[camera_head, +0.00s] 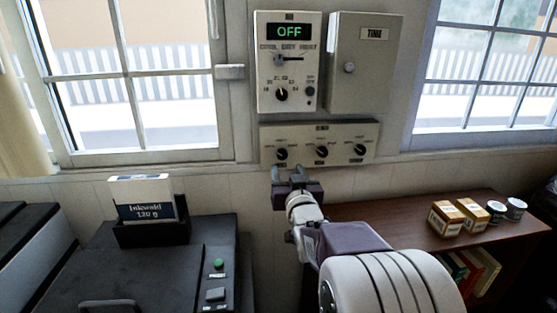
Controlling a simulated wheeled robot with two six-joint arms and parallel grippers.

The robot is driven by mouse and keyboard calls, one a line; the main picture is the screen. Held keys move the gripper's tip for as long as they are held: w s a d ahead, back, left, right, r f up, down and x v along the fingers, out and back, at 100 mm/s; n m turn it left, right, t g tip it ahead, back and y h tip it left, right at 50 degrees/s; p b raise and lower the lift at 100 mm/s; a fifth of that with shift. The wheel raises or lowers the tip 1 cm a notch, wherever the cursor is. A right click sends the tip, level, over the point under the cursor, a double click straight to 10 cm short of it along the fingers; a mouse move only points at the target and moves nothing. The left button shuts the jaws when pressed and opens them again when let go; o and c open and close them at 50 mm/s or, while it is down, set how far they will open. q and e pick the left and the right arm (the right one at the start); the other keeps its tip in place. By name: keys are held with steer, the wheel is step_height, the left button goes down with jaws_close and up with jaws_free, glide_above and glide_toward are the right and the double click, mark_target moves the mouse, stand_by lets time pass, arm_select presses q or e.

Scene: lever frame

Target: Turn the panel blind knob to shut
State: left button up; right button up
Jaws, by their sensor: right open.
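A beige panel (340,133) with three dark knobs in a row is on the wall between the windows. They are the left knob (281,154), the middle knob (321,152) and the right knob (360,150). Their labels are too small to read, so I cannot tell which one is the blind knob. My right gripper (288,173) is open, with its fingertips just below the left knob at the panel's lower edge. I cannot tell whether it touches the panel. My left gripper is out of view.
Above are a control box (289,95) reading "OFF" and a grey box (362,95) with a round knob. A dark machine (150,265) with a paper holder (150,232) stands at lower left. A brown shelf (400,215) with small boxes and cans is at right.

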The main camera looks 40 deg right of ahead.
mark_target(283, 156)
steer(key=x, duration=0.3)
steer(key=p+x, duration=0.1)
steer(key=x, duration=0.4)
steer(key=shift+w+d+f, duration=0.15)
steer(key=shift+d+f, duration=0.05)
steer(key=shift+d, duration=0.25)
steer(key=shift+w+d+p, duration=0.3)
steer(key=shift+w+d, duration=0.05)
steer(key=shift+w, duration=0.1)
steer(key=shift+a, duration=0.1)
steer(key=c, duration=0.3)
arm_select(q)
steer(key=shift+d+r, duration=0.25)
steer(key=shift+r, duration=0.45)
arm_select(e)
jaws_close()
